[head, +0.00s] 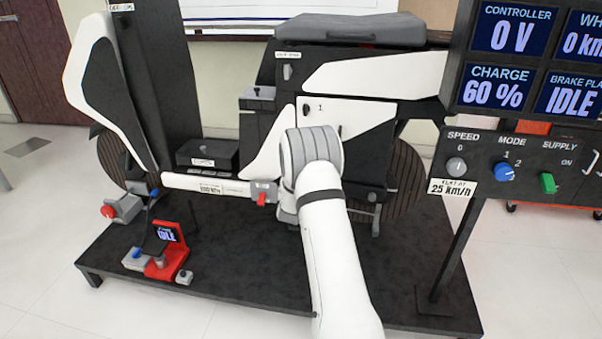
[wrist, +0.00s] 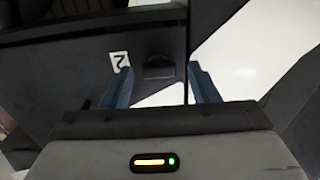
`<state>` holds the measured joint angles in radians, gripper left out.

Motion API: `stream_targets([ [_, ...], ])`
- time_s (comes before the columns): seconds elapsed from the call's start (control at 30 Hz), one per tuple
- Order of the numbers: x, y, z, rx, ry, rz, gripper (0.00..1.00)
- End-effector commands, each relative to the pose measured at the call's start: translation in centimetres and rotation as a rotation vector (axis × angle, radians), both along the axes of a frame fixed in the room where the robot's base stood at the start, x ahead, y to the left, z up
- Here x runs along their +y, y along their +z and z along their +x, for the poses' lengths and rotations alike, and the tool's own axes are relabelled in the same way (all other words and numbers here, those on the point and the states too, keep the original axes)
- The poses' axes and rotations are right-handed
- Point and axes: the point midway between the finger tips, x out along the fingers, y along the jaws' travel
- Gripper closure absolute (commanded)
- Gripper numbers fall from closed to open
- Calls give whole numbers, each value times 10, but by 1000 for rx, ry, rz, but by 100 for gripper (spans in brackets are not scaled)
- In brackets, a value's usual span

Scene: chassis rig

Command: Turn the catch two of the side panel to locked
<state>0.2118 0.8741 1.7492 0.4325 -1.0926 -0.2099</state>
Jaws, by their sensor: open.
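The white side panel (head: 362,114) is on the dark rig, with a label "1" and a small dark catch (head: 306,110) near its upper left. My arm covers its lower part in the head view, so catch two and my gripper's fingers are hidden there. In the wrist view my gripper (wrist: 159,70) is open, with one blue-grey finger on each side of a small dark catch (wrist: 158,67). A tilted white label "2" (wrist: 120,62) is beside the left finger. The catch looks apart from both fingers; its turned position is too dark to tell.
A red-and-grey clamp (head: 263,194) is left of my arm on the white bar. A black box (head: 208,155) is further left. A control panel (head: 520,165) with knobs and screens stands at right. The dark platform (head: 240,270) has bare room at the front.

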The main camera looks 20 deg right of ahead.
Motion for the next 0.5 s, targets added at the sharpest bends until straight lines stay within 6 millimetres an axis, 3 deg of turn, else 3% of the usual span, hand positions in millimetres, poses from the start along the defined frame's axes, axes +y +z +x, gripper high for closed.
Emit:
stream_targets([
  [0.07,0,0,0,0,0,0,46],
  [0.5,0,0,0,-1,1,-1,82],
])
